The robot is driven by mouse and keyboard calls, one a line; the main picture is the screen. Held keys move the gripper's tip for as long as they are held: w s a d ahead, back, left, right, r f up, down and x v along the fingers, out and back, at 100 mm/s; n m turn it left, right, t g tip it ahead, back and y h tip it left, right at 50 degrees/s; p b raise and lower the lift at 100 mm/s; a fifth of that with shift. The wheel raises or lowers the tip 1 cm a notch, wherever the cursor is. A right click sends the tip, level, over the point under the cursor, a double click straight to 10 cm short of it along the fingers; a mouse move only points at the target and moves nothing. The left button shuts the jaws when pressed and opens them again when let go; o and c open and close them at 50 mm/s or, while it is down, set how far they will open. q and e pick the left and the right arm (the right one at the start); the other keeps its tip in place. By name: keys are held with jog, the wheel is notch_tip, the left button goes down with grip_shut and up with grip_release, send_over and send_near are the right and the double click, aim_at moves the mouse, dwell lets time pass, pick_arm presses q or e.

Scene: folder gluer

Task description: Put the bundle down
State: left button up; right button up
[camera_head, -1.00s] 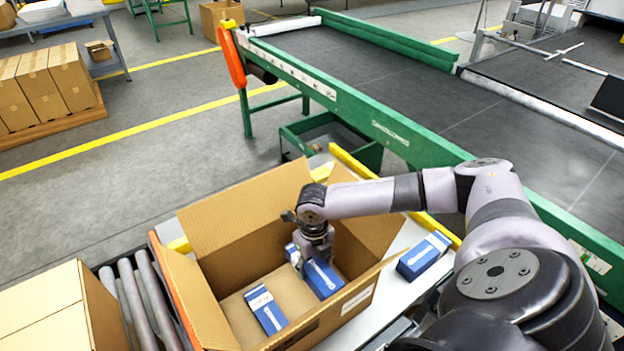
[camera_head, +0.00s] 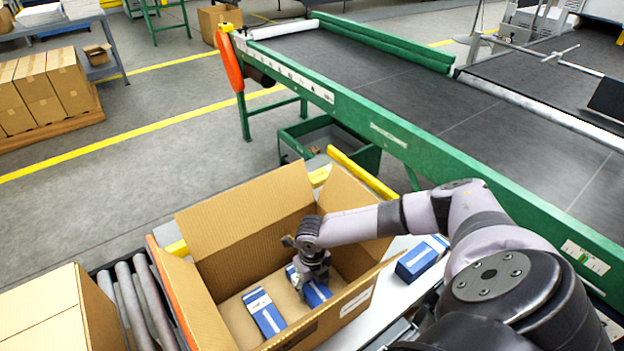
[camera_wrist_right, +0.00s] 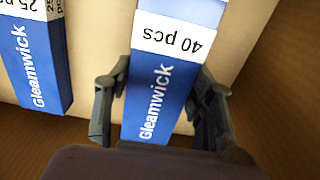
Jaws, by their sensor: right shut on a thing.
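An open cardboard box (camera_head: 236,241) stands at the front middle of the head view. My right gripper (camera_head: 306,281) is down inside it, shut on a blue and white bundle (camera_head: 318,292). In the right wrist view my right gripper (camera_wrist_right: 160,108) has one finger on each side of this bundle (camera_wrist_right: 158,85), which reads "Gleamwick" and "40 pcs". Whether the bundle touches the box floor I cannot tell. A second blue bundle (camera_head: 264,312) lies on the box floor to the left; it also shows in the right wrist view (camera_wrist_right: 36,62). My left gripper is not in view.
Another blue bundle (camera_head: 421,258) lies on the pale surface right of the box. A roller conveyor (camera_head: 140,300) and a closed carton (camera_head: 50,310) are at the left. The green-framed belt conveyor (camera_head: 400,110) runs behind.

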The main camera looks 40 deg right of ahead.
aim_at(312, 285)
jog(key=o, duration=1.4)
jog(key=shift+c, duration=0.2)
jog(key=shift+r, duration=0.4)
notch_tip(312, 285, up, 11)
jog(key=shift+r+p, duration=0.2)
jog(key=shift+p, duration=0.1)
